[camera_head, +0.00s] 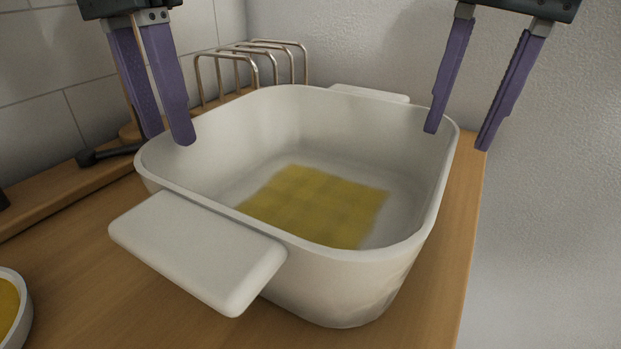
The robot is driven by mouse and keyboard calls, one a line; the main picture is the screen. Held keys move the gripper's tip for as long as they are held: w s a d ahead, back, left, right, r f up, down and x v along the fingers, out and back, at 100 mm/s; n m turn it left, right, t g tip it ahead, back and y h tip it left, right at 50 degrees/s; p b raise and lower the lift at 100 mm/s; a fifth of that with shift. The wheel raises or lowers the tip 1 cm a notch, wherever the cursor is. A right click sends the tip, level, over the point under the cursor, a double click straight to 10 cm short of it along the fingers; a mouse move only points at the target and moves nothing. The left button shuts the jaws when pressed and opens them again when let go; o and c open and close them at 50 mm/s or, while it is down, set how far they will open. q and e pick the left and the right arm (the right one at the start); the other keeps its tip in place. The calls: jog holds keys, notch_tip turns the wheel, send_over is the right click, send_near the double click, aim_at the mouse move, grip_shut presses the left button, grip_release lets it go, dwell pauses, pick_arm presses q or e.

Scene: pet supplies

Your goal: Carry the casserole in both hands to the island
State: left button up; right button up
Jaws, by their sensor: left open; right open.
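The casserole (300,268) is a white, rounded-square dish with a yellow checked patch on its inside floor. It stands upright on the wooden counter. One flat handle (195,250) juts toward the front left; the other handle (370,94) shows partly behind the far rim. My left gripper (167,140) is open, fingers pointing down at the casserole's left rim. My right gripper (458,140) is open, fingers pointing down at the right rim, one on each side of it in the picture. Neither gripper visibly holds the dish. The island is not identifiable here.
The wooden counter (85,285) ends at an edge right of the casserole. A wire rack (250,62) stands behind it, near the walls. A white bowl with yellow inside (12,315) is cut off at lower left. A dark object (100,156) lies at left.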

aim_at(186, 184)
pick_arm(q)
jog(key=f, duration=0.7)
jog(key=shift+s+d+f, duration=0.15)
jog(key=shift+d+f, duration=0.2)
pick_arm(e)
jog(key=f, duration=0.7)
jog(key=shift+w+a+f, duration=0.25)
jog(key=shift+a+f, duration=0.15)
pick_arm(q)
grip_shut()
pick_arm(e)
grip_shut()
pick_arm(q)
jog(key=shift+a+f, duration=0.1)
pick_arm(e)
jog(key=shift+r, duration=0.15)
